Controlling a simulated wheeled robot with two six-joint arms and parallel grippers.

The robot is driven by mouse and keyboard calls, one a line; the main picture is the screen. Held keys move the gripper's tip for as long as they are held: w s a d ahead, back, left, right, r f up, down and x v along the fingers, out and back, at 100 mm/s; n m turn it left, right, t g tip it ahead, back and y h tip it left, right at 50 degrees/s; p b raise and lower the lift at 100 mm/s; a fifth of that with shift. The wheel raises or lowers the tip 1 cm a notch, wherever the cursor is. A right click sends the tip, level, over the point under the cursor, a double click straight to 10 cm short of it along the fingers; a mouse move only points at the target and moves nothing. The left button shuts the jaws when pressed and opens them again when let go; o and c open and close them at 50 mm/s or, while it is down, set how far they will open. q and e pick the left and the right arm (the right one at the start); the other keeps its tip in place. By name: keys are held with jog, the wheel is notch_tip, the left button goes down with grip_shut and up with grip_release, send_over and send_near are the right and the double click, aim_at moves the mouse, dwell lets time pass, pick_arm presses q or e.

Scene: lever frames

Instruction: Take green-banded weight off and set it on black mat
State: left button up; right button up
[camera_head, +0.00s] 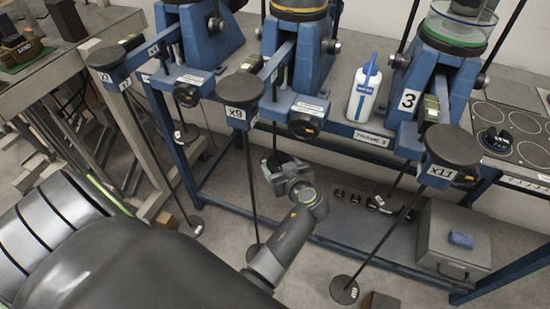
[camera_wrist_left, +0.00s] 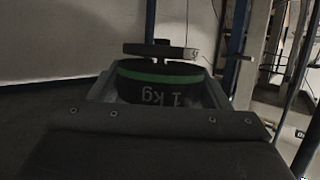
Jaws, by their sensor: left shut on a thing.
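The green-banded weight (camera_wrist_left: 160,84) is black, with a green stripe and an upside-down "1 kg" mark. It sits between the jaws of my left gripper (camera_wrist_left: 160,98) in the left wrist view. A thin dark disc (camera_wrist_left: 150,49) with a pale tag shows right beside the weight; I cannot tell whether they touch. In the head view my left gripper (camera_head: 277,168) is below the middle blue lever frame, near a thin hanging rod. There the weight is mostly hidden by the gripper. I cannot make out a black mat. My right gripper is not in view.
Blue lever frames (camera_head: 296,55) stand along the bench, with long rods (camera_head: 250,190) ending in discs near the floor. Several small black weights (camera_head: 355,198) and a grey case (camera_head: 453,240) are on the lower shelf. A ringed board (camera_head: 520,148) and a white bottle (camera_head: 363,98) are on the bench.

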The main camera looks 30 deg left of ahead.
pick_arm(q)
jog(key=shift+s+d+r, duration=0.15)
jog(key=shift+s+d, duration=0.15)
jog(key=shift+d, duration=0.15)
jog(key=shift+s+d+b, duration=0.4)
jog(key=shift+s+d, duration=0.25)
jog(key=shift+d, duration=0.35)
jog(key=shift+w+a+p, duration=0.3)
jog(key=shift+w+a, duration=0.4)
jog(key=shift+a, duration=0.3)
jog(key=shift+w+a+p, duration=0.25)
jog(key=shift+w+a, duration=0.4)
jog(key=shift+a, duration=0.35)
